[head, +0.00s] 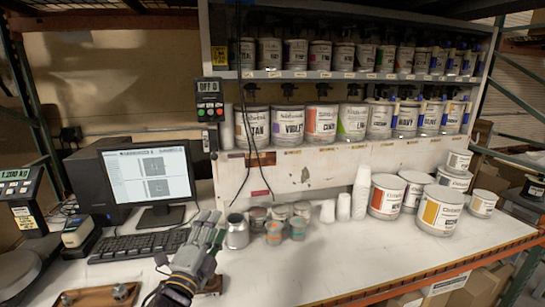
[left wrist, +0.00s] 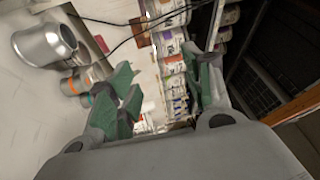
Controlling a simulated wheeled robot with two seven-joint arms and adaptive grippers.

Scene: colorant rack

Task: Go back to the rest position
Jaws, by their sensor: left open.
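My left gripper (head: 209,229) is over the white bench in the head view, between the keyboard and a silver metal cup (head: 237,231). In the left wrist view its green-padded fingers (left wrist: 163,90) stand apart with nothing held between them. The silver cup also shows at the upper left of that view (left wrist: 45,43), beside the gripper and apart from it. My right gripper is in neither view.
Several small jars (head: 276,230) and paper cup stacks (head: 360,190) stand right of the silver cup. Large paint cans (head: 440,210) stand at the bench's right. The colorant rack (head: 300,175) rises behind. A monitor (head: 150,175) and keyboard (head: 137,246) are left. The front-middle bench (head: 330,262) is clear.

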